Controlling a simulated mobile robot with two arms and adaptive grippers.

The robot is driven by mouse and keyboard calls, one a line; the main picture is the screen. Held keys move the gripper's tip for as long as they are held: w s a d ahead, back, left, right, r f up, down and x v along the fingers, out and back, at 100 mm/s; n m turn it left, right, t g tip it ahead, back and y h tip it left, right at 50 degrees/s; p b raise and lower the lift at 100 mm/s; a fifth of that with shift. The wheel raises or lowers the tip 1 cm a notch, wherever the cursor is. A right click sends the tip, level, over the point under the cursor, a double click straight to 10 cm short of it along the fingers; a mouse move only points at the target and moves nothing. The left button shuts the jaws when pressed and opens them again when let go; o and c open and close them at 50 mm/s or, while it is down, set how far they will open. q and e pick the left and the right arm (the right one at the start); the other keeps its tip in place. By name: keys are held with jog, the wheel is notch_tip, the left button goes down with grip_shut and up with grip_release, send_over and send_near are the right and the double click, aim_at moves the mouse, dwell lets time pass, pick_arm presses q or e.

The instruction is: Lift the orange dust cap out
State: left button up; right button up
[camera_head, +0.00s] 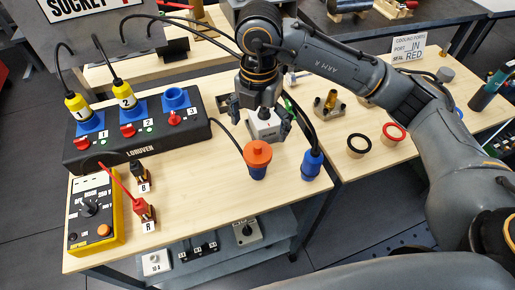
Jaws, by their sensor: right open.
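The gripper is apart from the cap in the picture. My left gripper is not in view.
A black socket box (140,143) with yellow plugs stands at the left. A yellow tester (93,215) with probes is at front left.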

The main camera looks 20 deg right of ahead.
aim_at(258, 145)
jog(key=shift+f, duration=0.9)
notch_tip(258, 145, down, 5)
jog(key=shift+s+a+r+p, duration=0.1)
jog(key=shift+p, duration=1.05)
jog(key=shift+f, duration=0.3)
jog(key=c, duration=1)
